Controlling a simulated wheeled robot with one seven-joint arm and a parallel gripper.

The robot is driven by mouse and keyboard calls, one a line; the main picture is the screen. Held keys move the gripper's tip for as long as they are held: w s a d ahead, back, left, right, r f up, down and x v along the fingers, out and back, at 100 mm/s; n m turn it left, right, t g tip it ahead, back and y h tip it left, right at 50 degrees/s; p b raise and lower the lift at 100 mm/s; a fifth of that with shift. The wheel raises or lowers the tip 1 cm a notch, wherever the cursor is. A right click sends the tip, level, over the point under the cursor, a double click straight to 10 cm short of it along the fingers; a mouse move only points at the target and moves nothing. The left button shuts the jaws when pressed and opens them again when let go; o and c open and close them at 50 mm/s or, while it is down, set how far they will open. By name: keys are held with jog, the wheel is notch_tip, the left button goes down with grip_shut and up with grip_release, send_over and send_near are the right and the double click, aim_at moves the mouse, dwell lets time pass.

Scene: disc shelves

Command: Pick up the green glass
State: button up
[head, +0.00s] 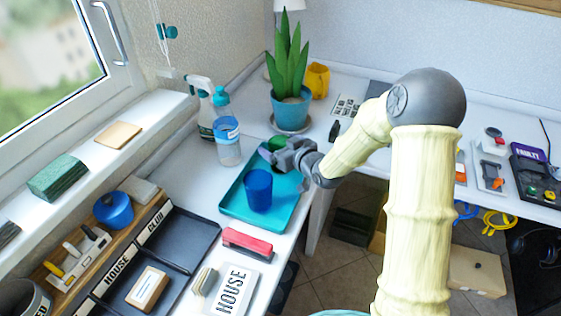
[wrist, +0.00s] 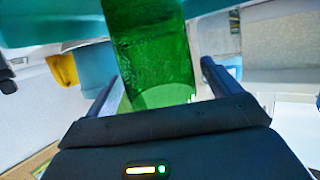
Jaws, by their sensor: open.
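The green glass (head: 275,143) stands at the far end of the teal tray (head: 232,196), partly hidden behind my gripper in the head view. In the wrist view the green glass (wrist: 150,52) fills the upper middle, just ahead of my gripper. My gripper (head: 272,152) is at the glass from the right. Its two fingers (wrist: 155,85) are spread, one on each side of the glass's near end in the picture. I cannot tell whether either finger touches it.
A blue glass (head: 258,190) stands on the same tray, nearer the front. A potted plant (head: 290,105) is behind the tray, and a water bottle (head: 228,142) is at its left. A red stapler (head: 247,244) lies in front of the tray.

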jog(key=shift+c, duration=0.2)
jog(key=c, duration=1.6)
jog(key=shift+r, duration=0.2)
jog(key=shift+c, duration=0.2)
notch_tip(320, 180, up, 10)
jog(key=p, duration=0.2)
jog(key=shift+f, duration=0.2)
